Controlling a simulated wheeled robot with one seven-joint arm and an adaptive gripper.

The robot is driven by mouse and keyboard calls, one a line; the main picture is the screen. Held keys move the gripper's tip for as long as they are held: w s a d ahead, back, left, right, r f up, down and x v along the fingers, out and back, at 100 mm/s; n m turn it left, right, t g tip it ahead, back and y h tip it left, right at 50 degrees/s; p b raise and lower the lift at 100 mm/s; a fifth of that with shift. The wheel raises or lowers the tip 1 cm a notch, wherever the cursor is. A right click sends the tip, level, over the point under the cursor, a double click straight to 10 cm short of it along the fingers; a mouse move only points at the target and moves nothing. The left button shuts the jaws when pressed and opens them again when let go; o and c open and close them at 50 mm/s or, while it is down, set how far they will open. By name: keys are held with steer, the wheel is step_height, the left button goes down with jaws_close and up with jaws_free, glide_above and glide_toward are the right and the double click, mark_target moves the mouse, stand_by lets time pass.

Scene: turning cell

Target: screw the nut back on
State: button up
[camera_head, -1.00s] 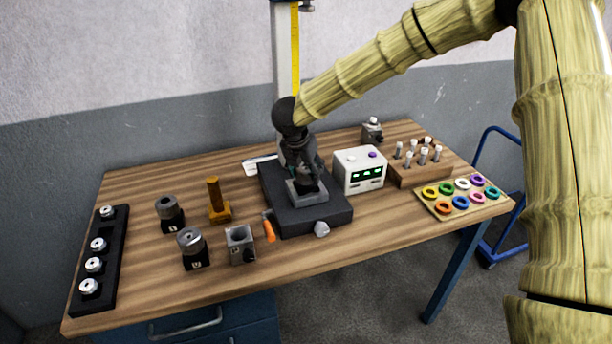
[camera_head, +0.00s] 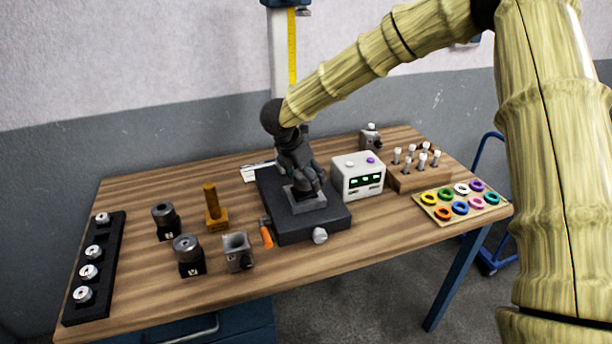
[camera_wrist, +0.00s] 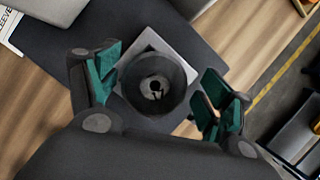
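A dark round part (camera_wrist: 153,86) with a hole and a small pale centre sits over the light square block (camera_wrist: 133,51) in the wrist view. I cannot tell whether this round part is the nut. My gripper (camera_wrist: 160,88) has its two green-padded fingers apart, one on each side of the part. A gap shows at the right finger; contact at the left is unclear. In the head view my gripper (camera_head: 312,183) is down at the grey block (camera_head: 307,202) on the dark base plate (camera_head: 318,226), hiding most of the round part.
A white box with green displays (camera_head: 358,177) stands close right of the plate. An orange-handled tool (camera_head: 267,236) and a grey bored block (camera_head: 238,252) are at its left. A black rack (camera_head: 92,270) is far left, a coloured-ring board (camera_head: 430,199) right. Front table edge is clear.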

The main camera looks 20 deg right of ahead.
steer(key=shift+a, duration=0.25)
